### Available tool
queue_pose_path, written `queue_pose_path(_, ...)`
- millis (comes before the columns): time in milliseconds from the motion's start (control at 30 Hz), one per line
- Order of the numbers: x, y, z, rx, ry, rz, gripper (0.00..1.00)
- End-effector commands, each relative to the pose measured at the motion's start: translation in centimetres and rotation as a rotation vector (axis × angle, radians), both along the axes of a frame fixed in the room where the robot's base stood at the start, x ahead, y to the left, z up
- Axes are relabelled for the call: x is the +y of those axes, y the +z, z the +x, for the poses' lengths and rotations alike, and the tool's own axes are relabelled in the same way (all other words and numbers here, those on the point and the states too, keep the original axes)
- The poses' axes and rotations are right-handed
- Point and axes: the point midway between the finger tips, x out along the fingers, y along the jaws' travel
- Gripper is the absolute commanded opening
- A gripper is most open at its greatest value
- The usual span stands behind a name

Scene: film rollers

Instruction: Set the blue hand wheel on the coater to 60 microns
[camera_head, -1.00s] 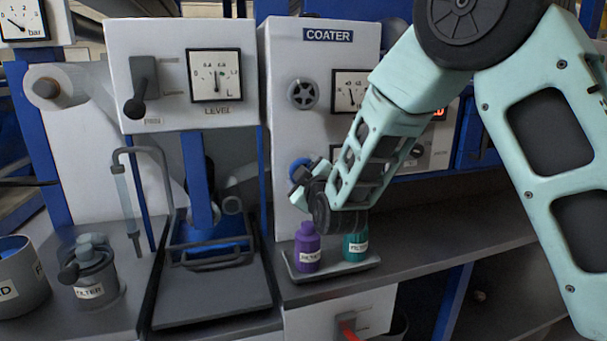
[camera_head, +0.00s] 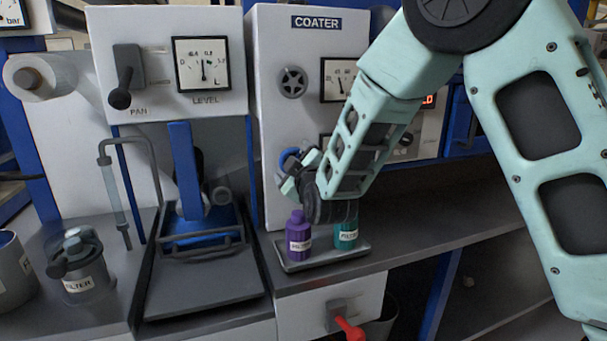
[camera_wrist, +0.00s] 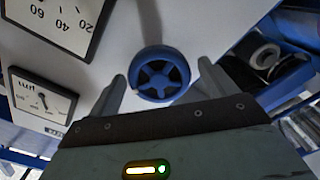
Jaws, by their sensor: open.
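The blue hand wheel (camera_head: 286,156) is on the white front of the coater (camera_head: 273,110), partly hidden by my gripper in the head view. In the wrist view the spoked blue wheel (camera_wrist: 184,77) shows whole, face on. My gripper (camera_wrist: 162,74) is open, with one finger on each side of the wheel; I cannot tell if they touch it. In the head view my arm hides most of that lower gauge.
A grey spoked wheel (camera_head: 292,82) and an upper gauge (camera_head: 338,79) sit higher on the coater. Below my gripper, a purple bottle (camera_head: 299,232) and a teal bottle (camera_head: 346,235) stand in a tray (camera_head: 322,258).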

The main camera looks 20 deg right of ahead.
Motion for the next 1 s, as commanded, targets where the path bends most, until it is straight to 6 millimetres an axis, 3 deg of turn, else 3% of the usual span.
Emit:
queue_pose_path(167, 0.1, -0.1, -3.0, 0.001, 0.002, 0.0, 0.84)
queue_pose_path(533, 0.1, -0.2, -11.7, 0.001, 0.003, 0.0, 0.84)
queue_pose_path(767, 0.0, -0.7, -14.2, -0.003, 0.002, 0.003, 0.84)
queue_pose_path(1000, 0.0, -0.6, -15.3, -0.004, -0.006, 0.0, 0.84)
